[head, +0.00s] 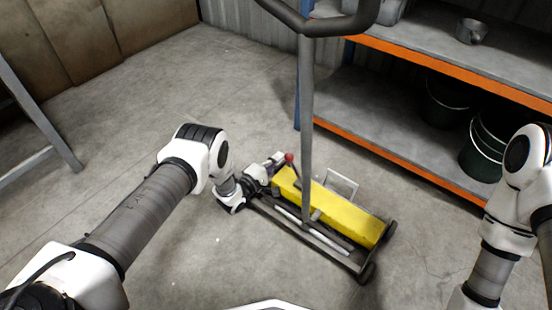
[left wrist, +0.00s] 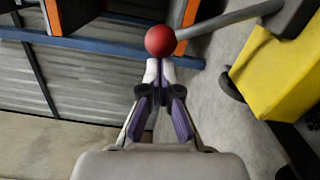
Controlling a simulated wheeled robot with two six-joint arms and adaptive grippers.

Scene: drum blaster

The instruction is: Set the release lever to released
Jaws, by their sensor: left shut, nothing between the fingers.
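The release lever is a thin grey rod with a red ball knob (head: 289,158) at the left end of the yellow machine body (head: 340,211). In the left wrist view the red knob (left wrist: 160,41) sits right at my fingertips, and the rod (left wrist: 228,22) runs right to a dark mount. My left gripper (head: 278,161) is shut and empty, its tips close to the knob; I cannot tell if they touch it. It also shows in the left wrist view (left wrist: 158,68). My right arm shows at the right edge, but its gripper is out of view.
The machine's grey upright handle (head: 306,120) rises close to the right of my left gripper. An orange-edged shelf (head: 400,165) with dark buckets (head: 483,148) stands behind. The concrete floor at left (head: 120,120) is open.

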